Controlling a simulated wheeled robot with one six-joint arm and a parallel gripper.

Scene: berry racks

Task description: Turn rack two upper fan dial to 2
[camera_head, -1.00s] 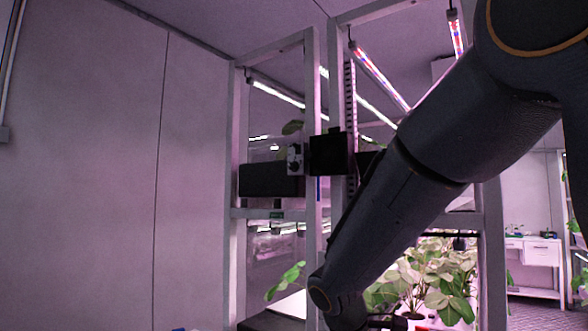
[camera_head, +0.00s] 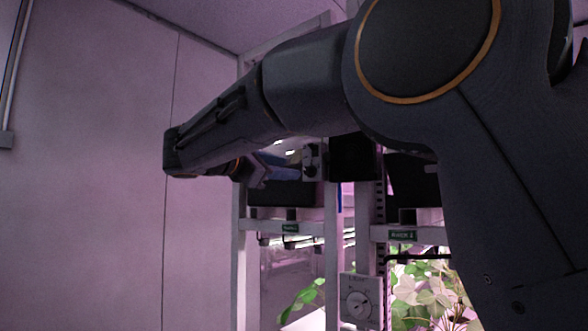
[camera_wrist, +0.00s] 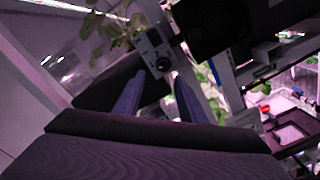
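A small grey control box with a dark round dial (camera_head: 312,161) is mounted high on a white rack post in the head view. In the wrist view this dial (camera_wrist: 163,64) shows just beyond and between the fingertips; its setting is too small to read. My gripper (camera_wrist: 160,78) is open, its two blue fingers apart with nothing between them. In the head view my gripper (camera_head: 290,172) reaches in from the left towards the box; I cannot tell whether it touches. A second, lower dial (camera_head: 360,303) sits on a white panel below.
A black box (camera_head: 354,157) is right beside the upper control box. A green label (camera_head: 402,235), apparently reading rack 2, is on the right crossbar, and another label (camera_head: 290,228) is on the left one. Leafy plants (camera_head: 425,292) stand below. The pale wall (camera_head: 90,200) leaves free room at left.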

